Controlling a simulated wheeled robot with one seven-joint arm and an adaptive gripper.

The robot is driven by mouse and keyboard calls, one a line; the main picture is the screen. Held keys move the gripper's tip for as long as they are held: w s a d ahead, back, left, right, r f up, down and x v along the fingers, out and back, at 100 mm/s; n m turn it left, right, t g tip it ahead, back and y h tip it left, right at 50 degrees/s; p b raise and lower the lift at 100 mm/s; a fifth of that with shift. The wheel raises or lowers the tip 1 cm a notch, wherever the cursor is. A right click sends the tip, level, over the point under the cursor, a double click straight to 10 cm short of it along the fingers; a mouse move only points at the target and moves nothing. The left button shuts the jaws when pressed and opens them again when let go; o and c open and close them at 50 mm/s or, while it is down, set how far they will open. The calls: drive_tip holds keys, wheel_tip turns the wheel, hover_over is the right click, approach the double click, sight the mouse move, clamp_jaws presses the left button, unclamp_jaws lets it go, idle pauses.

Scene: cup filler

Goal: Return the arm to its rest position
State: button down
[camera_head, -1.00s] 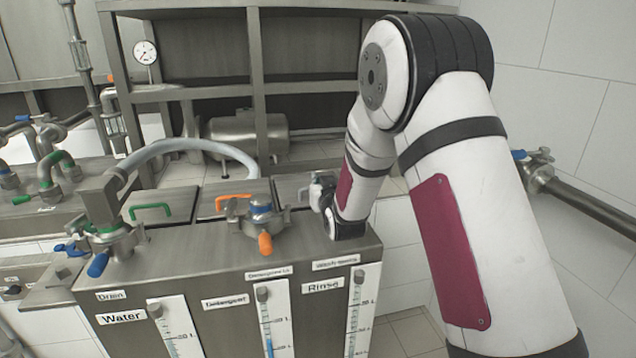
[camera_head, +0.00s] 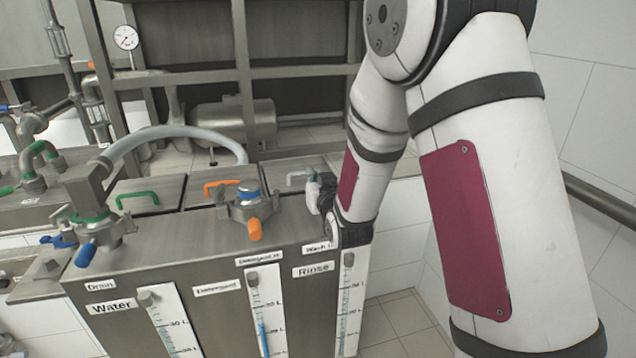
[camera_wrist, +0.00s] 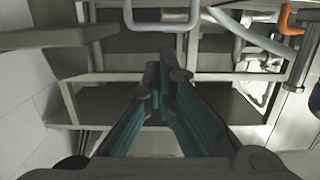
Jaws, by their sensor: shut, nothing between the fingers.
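My arm (camera_head: 510,190), white with dark red panels, reaches down from the upper right in the head view. My gripper (camera_head: 319,193) is at its lower end, beside the right part of the steel tank top, near the grey handle (camera_head: 299,178) of the rinse section. It is mostly hidden by my wrist there, and I cannot tell whether it touches the tank. In the wrist view my gripper (camera_wrist: 170,68) shows its teal-sided fingers converging, shut with nothing held. A grey handle (camera_wrist: 160,24) lies just beyond the fingertips.
The tank (camera_head: 190,240) has a green handle (camera_head: 137,197), an orange handle (camera_head: 221,184) and an orange-levered valve (camera_head: 250,207). A hose (camera_head: 180,131) arches over its back. A steel rack (camera_head: 241,70) stands behind. Open tiled floor (camera_head: 400,320) lies right of the tank.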

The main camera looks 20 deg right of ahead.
drive_tip(key=s, duration=0.3)
drive_tip(key=shift+s+r, duration=0.15)
drive_tip(key=shift+r, duration=0.1)
drive_tip(key=shift+s+r, duration=0.25)
drive_tip(key=shift+s, duration=0.15)
drive_tip(key=s+r+g, duration=0.2)
drive_tip(key=s+g, duration=0.5)
drive_tip(key=s, duration=1.5)
drive_tip(key=s+r+g, duration=0.3)
drive_tip(key=s+g, duration=0.5)
drive_tip(key=s, duration=1.3)
wheel_tip(320, 180, up, 15)
drive_tip(key=t+p, duration=0.2)
drive_tip(key=p, duration=1.1)
drive_tip(key=shift+s+d+f+t, duration=0.15)
drive_tip(key=shift+s+d+t, duration=0.15)
drive_tip(key=shift+s+d, duration=0.15)
